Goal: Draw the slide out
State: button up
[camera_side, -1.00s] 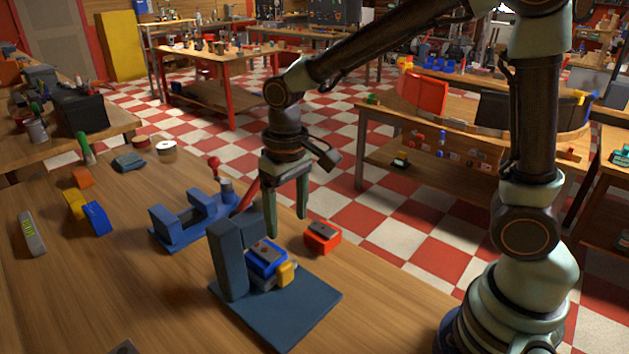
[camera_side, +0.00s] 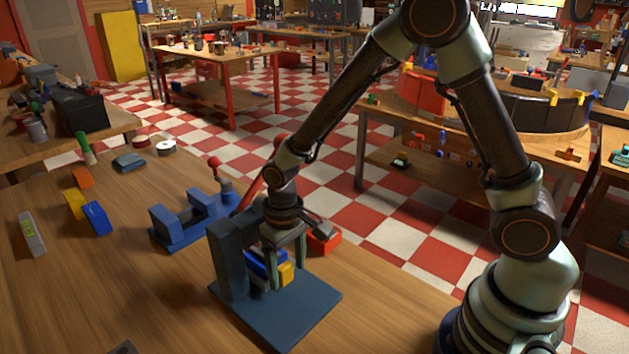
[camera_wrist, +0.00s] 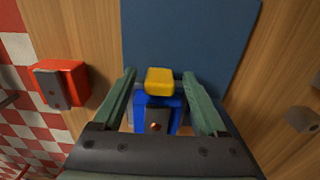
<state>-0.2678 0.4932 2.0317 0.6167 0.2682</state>
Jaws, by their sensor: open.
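A dark blue-grey fixture with an upright wall stands on a flat base plate (camera_side: 290,315); the plate also shows in the wrist view (camera_wrist: 185,35). The slide looks like the blue block (camera_side: 255,264) with a yellow end (camera_side: 287,272), set beside the upright. In the wrist view the blue part (camera_wrist: 171,122) and yellow end (camera_wrist: 158,82) lie between my fingers. My gripper (camera_side: 286,270) is open and low over the slide, one finger on each side. In the wrist view (camera_wrist: 162,88) gaps show between both fingers and the yellow end. The far side of the slide is hidden.
A red block (camera_side: 325,241) with a grey top sits just behind the base plate. A blue vise-like bracket (camera_side: 185,225) with a red-knobbed lever stands to the left. Yellow and blue blocks (camera_side: 95,218) lie farther left.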

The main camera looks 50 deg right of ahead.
jog(key=shift+f, duration=0.25)
grip_shut()
dwell(1.4)
